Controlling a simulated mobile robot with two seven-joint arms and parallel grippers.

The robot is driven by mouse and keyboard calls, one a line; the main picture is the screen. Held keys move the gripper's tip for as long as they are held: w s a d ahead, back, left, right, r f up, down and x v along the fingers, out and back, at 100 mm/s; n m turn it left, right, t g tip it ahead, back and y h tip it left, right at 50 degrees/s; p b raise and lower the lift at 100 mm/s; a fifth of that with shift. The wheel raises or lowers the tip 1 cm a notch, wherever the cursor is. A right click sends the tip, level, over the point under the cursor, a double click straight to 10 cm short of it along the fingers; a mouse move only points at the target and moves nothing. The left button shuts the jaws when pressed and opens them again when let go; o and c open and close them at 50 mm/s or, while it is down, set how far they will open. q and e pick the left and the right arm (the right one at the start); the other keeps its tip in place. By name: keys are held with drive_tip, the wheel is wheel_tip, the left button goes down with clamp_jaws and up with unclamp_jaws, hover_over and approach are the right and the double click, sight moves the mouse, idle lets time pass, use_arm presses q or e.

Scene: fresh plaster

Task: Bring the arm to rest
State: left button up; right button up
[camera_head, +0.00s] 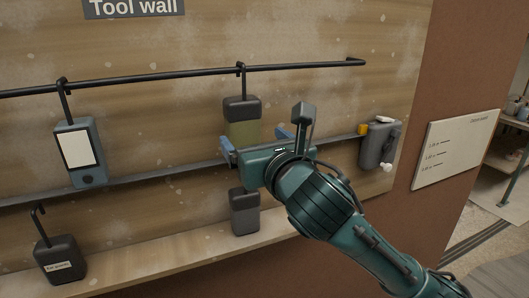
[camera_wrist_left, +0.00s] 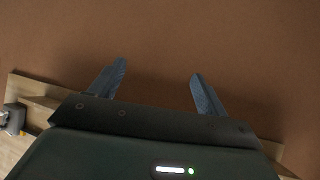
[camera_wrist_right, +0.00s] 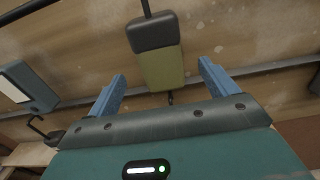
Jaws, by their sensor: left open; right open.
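My right gripper (camera_head: 255,140) reaches up from the lower right in the head view, in front of the tool wall. Its blue fingers are apart and empty. In the right wrist view the gripper (camera_wrist_right: 163,88) faces an olive and dark grey tool (camera_wrist_right: 158,65) hanging from a hook, which appears between and beyond the fingers. That tool (camera_head: 242,122) is partly hidden by the gripper in the head view. My left gripper (camera_wrist_left: 160,90) shows only in the left wrist view, with its fingers apart and nothing between them, facing a plain brown surface.
A black rail (camera_head: 180,75) runs across the board (camera_head: 200,45). A blue-grey device with a white screen (camera_head: 79,150) hangs at left. A labelled dark block (camera_head: 60,262) and another dark block (camera_head: 245,212) are lower. A grey dispenser-like item (camera_head: 378,146) is at right, beside a white chart (camera_head: 457,150).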

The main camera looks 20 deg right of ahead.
drive_tip(key=s+a+f+m+g+y+b, duration=0.1)
drive_tip(key=a+f+m+g, duration=0.1)
drive_tip(key=f+m, duration=0.7)
drive_tip(key=s+a+f+m+g+y+b, duration=0.15)
drive_tip(key=f+m, duration=0.35)
drive_tip(key=f, duration=0.8)
use_arm(q)
drive_tip(key=shift+w+d+f+p, duration=0.2)
drive_tip(key=shift+d+p, duration=0.1)
drive_tip(key=shift+p, duration=0.2)
use_arm(e)
drive_tip(key=s+f+m+g, duration=0.2)
drive_tip(key=s+f+m, duration=0.6)
drive_tip(key=f, duration=0.4)
drive_tip(key=s+f+m+g, duration=0.2)
drive_tip(key=s+f+m, duration=0.7)
drive_tip(key=f+m, duration=0.2)
drive_tip(key=shift+d+f, duration=0.4)
drive_tip(key=shift+d, duration=0.05)
use_arm(q)
drive_tip(key=shift+r, duration=0.1)
